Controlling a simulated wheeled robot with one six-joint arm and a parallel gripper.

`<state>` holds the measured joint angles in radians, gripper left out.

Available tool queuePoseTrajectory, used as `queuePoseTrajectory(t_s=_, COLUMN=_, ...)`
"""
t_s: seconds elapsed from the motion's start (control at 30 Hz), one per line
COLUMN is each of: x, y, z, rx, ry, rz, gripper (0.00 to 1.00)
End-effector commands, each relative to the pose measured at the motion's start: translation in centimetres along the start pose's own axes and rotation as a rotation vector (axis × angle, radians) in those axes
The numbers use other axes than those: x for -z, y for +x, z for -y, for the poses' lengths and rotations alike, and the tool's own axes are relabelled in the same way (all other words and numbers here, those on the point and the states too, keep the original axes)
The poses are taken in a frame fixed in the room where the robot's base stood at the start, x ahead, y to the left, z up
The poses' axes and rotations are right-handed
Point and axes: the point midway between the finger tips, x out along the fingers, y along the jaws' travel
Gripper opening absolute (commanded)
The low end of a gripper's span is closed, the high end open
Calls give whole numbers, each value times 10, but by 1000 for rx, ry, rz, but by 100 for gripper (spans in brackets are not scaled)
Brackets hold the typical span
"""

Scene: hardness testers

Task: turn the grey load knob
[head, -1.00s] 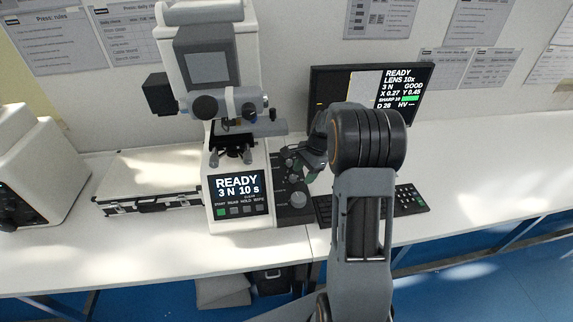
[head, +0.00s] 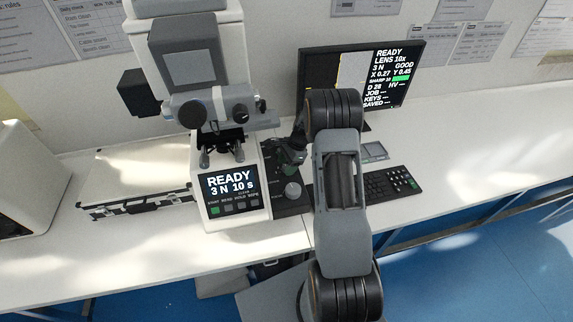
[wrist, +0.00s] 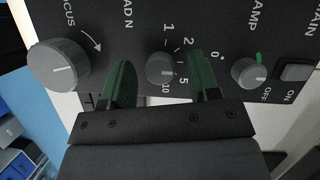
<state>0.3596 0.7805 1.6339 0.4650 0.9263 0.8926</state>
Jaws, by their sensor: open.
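The grey load knob (wrist: 160,68) is a small round knob on the dark panel in the wrist view, under the partly hidden "LOAD N" lettering. Printed numbers surround it. My gripper (wrist: 158,80) is open, with one green-padded finger on each side of the knob. I cannot tell whether the fingers touch it. In the head view my gripper (head: 289,152) is at the dark side panel (head: 283,207) of the tester, and it hides the load knob there. The tester's display (head: 229,185) reads READY, 3 N, 10 s.
The larger focus knob (wrist: 58,65) is left of the fingers, and the lamp knob (wrist: 250,72) and a switch (wrist: 296,72) are close on the right. A monitor (head: 388,75), keyboard (head: 388,184) and flat case (head: 135,185) stand around the tester (head: 190,60).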

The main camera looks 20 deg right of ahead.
Motion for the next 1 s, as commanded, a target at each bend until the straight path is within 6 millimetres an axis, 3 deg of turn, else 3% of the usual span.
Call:
queuePoseTrajectory(t_s=0.4, x=2, y=6, z=-1, rx=2, ry=3, rz=-1, gripper=55)
queuePoseTrajectory(t_s=0.9, x=1, y=6, z=-1, rx=1, ry=3, rz=0, gripper=7)
queuePoseTrajectory(t_s=1.0, x=1, y=6, z=-1, rx=0, ry=1, rz=0, gripper=7)
